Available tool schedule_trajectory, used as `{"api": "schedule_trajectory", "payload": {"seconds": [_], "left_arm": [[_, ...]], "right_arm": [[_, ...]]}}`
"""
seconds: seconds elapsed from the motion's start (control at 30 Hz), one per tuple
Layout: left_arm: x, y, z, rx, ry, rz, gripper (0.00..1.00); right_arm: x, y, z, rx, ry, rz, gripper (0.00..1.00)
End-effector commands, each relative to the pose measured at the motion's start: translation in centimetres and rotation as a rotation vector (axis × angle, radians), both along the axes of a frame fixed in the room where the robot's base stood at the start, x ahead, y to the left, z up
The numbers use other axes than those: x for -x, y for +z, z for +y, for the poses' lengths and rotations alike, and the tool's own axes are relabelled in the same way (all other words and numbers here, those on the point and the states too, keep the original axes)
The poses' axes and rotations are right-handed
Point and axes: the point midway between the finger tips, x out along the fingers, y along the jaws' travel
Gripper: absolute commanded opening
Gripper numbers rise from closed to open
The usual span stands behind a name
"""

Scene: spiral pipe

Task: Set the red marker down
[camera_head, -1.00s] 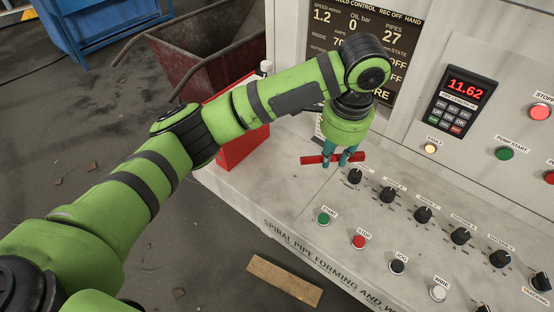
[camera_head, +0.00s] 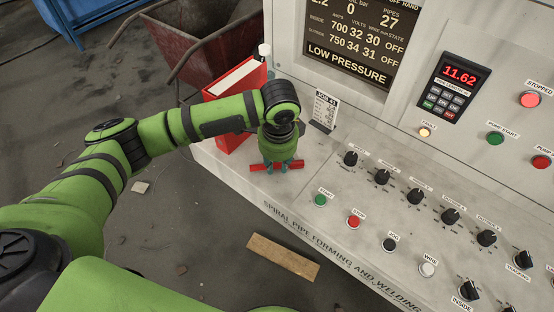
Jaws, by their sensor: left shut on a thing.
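The red marker (camera_head: 258,168) lies level across my left gripper's fingers, low at the left end of the grey control console (camera_head: 225,165). My left gripper (camera_head: 276,169) points down and is shut on the marker around its middle. I cannot tell whether the marker touches the console top. My right gripper is not in view.
A job card (camera_head: 325,110) stands to the right. Knobs and buttons, including the green start button (camera_head: 320,200), fill the panel to the right.

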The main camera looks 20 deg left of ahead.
Motion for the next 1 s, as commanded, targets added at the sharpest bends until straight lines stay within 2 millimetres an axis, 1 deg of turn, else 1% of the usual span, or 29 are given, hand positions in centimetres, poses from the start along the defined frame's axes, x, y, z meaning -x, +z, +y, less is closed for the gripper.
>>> {"api": "schedule_trajectory", "payload": {"seconds": [0.33, 0.37, 0.4, 0.77, 0.87, 0.97, 1.0], "left_arm": [[0.0, -0.3, 0.0, 0.000, 0.000, 0.000, 0.05], [0.0, -0.3, 0.0, 0.001, 0.000, 0.000, 0.37], [0.0, -0.3, 0.0, 0.000, 0.000, -0.001, 0.48], [-0.1, -0.1, 0.0, 0.000, 0.000, -0.001, 0.48], [-0.1, 0.8, -0.1, 0.003, 0.000, -0.003, 0.48], [0.1, 2.4, -0.2, 0.003, -0.001, -0.006, 0.48], [0.1, 3.2, -0.3, 0.004, -0.001, -0.006, 0.48]], "right_arm": [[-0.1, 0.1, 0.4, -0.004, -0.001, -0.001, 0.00], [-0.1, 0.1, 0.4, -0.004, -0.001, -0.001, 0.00], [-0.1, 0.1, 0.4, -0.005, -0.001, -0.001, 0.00], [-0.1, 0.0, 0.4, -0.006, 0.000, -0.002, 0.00], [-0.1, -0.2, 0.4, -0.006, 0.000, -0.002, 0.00], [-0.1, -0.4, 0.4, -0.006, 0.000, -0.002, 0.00], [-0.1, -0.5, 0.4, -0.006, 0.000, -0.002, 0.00]]}}
